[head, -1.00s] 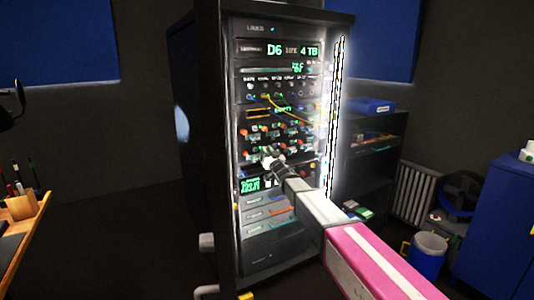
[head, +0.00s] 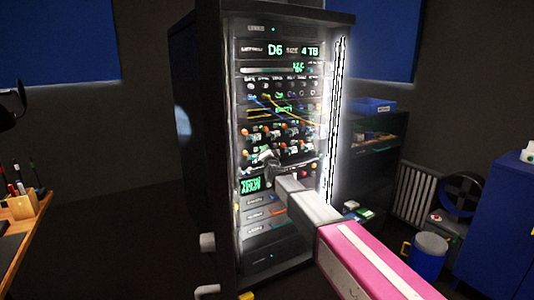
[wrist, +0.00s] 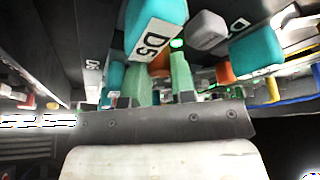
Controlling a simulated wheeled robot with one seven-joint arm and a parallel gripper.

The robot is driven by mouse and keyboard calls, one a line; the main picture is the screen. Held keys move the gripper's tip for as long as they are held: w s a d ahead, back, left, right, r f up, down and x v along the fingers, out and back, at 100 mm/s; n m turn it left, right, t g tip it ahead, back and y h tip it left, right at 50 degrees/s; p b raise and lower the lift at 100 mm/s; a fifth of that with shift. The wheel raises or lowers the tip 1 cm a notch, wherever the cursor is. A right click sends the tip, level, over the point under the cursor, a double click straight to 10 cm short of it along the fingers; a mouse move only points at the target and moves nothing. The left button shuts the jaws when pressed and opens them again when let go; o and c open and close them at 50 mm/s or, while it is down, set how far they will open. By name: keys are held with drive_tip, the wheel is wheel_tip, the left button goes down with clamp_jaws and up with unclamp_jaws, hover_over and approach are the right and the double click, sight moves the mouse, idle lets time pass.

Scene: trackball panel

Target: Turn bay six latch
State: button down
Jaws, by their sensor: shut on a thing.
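My gripper (head: 268,160) is at the lower row of bays in the rack, on the left of that row. In the wrist view its two green-padded fingers (wrist: 160,78) are shut around an orange latch (wrist: 160,61), mostly hidden between them. A teal block labelled D5 (wrist: 155,30) is just above the fingers in the picture. I cannot tell for certain which bay the held latch belongs to. The rack's display (head: 280,50) reads D6, size 4 TB.
Yellow and blue cables (head: 272,103) hang across the rack (head: 342,20) above the bays. Another orange latch (wrist: 226,72) is close to the right of the fingers. A blue bin (head: 428,255) stands on the floor at the right. A desk (head: 28,238) is at the left.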

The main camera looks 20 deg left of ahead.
drive_tip(key=shift+m+h, duration=0.3)
drive_tip(key=shift+m, duration=0.5)
drive_tip(key=c, duration=1.2)
unclamp_jaws()
drive_tip(key=shift+c, duration=0.2)
drive_tip(key=shift+s+d, duration=0.1)
drive_tip(key=v, duration=1)
drive_tip(key=shift+s, duration=0.3)
drive_tip(key=shift+d+f, duration=0.1)
drive_tip(key=shift+d, duration=0.1)
